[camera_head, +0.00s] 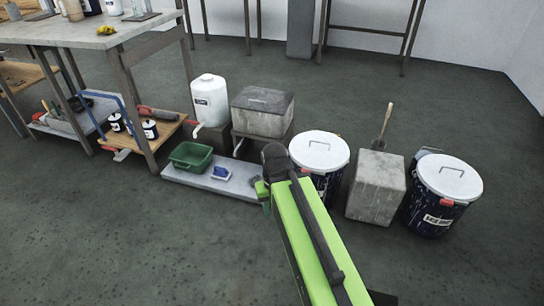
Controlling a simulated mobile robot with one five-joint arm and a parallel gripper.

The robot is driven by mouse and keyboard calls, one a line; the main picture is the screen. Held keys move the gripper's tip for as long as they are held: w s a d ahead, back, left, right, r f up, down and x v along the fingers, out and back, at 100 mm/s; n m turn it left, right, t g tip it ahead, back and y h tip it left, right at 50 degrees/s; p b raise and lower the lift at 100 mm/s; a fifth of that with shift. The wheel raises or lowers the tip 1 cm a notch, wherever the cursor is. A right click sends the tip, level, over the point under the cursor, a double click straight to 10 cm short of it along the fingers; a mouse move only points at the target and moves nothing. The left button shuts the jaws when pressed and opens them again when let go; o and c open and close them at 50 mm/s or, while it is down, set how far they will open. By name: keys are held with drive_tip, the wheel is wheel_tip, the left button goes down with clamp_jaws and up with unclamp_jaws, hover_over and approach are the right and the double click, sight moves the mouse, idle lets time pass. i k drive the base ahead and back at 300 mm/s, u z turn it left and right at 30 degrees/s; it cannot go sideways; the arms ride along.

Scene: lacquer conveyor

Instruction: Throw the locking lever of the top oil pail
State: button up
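Two dark pails with white lids and wire handles stand on the floor. One pail (327,186) is just right of my arm, which hides part of its front. A small red lever (305,170) shows at its lid rim. The other pail (430,213) is farther right, with a red lever (447,203) at its rim above a white label too small to read surely. I cannot tell which is the top oil pail. My gripper (262,190) is left of the nearer pail, apparently close to it. Its fingers are too small and partly hidden to tell open from shut.
A grey concrete block (376,188) with a wooden-handled tool stands between the pails. Left of my gripper are a low grey slab (196,181) with a green tub (191,156) and blue tray, a white jug (210,101), and a workbench (100,38). The front floor is clear.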

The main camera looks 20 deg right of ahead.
sight(304, 169)
drive_tip(key=u, duration=0.55)
drive_tip(key=i, duration=1.2)
drive_tip(key=u, duration=0.2)
